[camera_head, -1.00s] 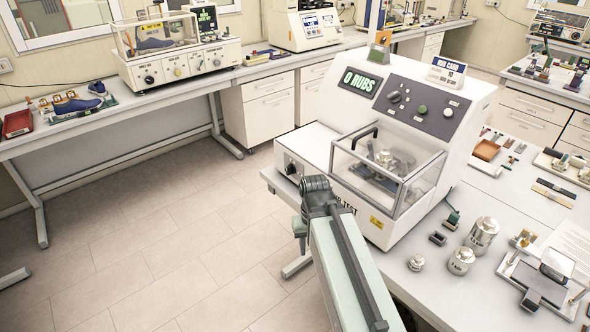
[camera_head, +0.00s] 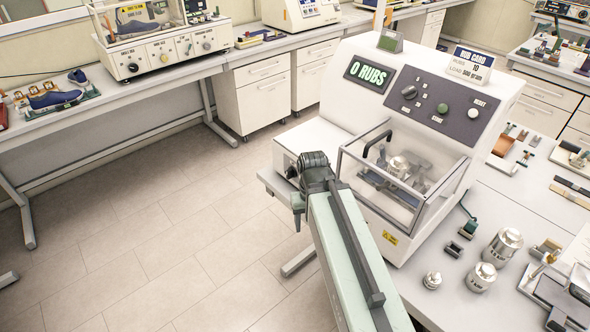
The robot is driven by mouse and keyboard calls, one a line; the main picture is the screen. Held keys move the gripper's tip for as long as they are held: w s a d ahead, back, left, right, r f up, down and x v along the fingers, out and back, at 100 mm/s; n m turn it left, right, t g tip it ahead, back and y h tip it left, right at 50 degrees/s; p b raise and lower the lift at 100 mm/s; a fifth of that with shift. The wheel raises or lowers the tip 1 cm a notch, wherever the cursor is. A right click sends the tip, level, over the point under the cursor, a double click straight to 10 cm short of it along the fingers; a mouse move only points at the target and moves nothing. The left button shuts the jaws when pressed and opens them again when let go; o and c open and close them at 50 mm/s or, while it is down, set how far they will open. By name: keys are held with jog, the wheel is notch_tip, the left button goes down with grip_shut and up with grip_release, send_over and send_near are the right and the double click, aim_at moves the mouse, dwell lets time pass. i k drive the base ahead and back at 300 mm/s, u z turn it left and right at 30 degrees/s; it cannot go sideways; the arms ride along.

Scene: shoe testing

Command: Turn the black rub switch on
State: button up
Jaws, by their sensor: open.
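The white rub tester stands on the right-hand bench, its green display reading "0 RUBS". A black knob (camera_head: 409,92) sits on its dark sloped control panel (camera_head: 440,104), left of a green button and a white reset button. Another dark knob (camera_head: 292,171) shows on the tester's lower left front, partly hidden by my arm. The labels are too small to tell which is the rub switch. My gripper (camera_head: 298,218) is small and mostly hidden at the arm's end, in front of the tester's lower left corner. It is open, with nothing seen in it.
A clear guard (camera_head: 405,180) with a black handle covers the tester's front. A sign card (camera_head: 470,65) stands on top. Metal weights (camera_head: 502,246) stand on the bench to the right. The floor to the left is clear.

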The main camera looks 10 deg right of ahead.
aim_at(291, 172)
jog(key=u, duration=0.4)
jog(key=k, duration=1.25)
jog(key=u, duration=0.35)
jog(key=i, duration=1.6)
jog(key=u, duration=0.85)
